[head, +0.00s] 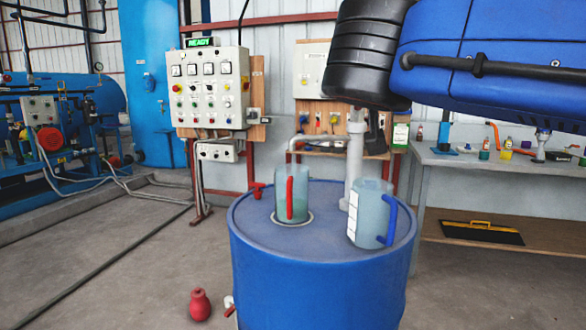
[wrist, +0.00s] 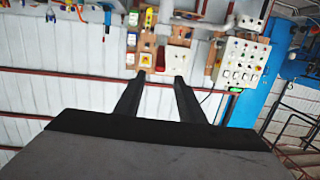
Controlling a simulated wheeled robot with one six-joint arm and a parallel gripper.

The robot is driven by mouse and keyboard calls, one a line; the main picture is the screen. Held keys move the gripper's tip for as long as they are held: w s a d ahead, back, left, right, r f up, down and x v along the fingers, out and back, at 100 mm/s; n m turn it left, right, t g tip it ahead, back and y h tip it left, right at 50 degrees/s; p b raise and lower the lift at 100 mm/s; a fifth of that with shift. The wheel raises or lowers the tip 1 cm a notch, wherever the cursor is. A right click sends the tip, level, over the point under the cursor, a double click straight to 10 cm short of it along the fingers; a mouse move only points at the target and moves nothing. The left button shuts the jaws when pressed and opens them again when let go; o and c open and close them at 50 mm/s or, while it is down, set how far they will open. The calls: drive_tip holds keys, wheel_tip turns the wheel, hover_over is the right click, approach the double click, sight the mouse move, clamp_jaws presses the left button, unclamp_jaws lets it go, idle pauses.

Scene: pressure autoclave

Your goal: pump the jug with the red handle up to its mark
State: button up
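The jug with the red handle (head: 303,203) stands upright on a light ring on top of the blue drum (head: 310,285), its handle facing me. Its lower part looks greenish; I cannot make out its mark or an exact level. A grey pump pipe (head: 355,155) rises from the drum behind it, with a curved spout (head: 297,141) over the jug. A second jug with a blue handle (head: 367,208) and a white label strip stands to the right. My gripper (wrist: 160,77) is open and empty in the wrist view, with the wall and panels behind its fingers; no jug shows there.
A red tap (head: 257,190) is at the drum's left rim. A control panel (head: 210,88) reads READY. A bench (head: 470,162) with small items stands right. My arm covers the upper right. The left floor is mostly open.

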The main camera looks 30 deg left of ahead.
wheel_tip(320, 180, up, 3)
drive_tip(key=g+h, duration=0.1)
drive_tip(key=g, duration=0.2)
approach(359, 107)
drive_tip(key=x, duration=0.5)
drive_tip(key=shift+w+a+f, duration=0.1)
drive_tip(key=shift+w, duration=0.05)
idle(0.5)
clamp_jaws()
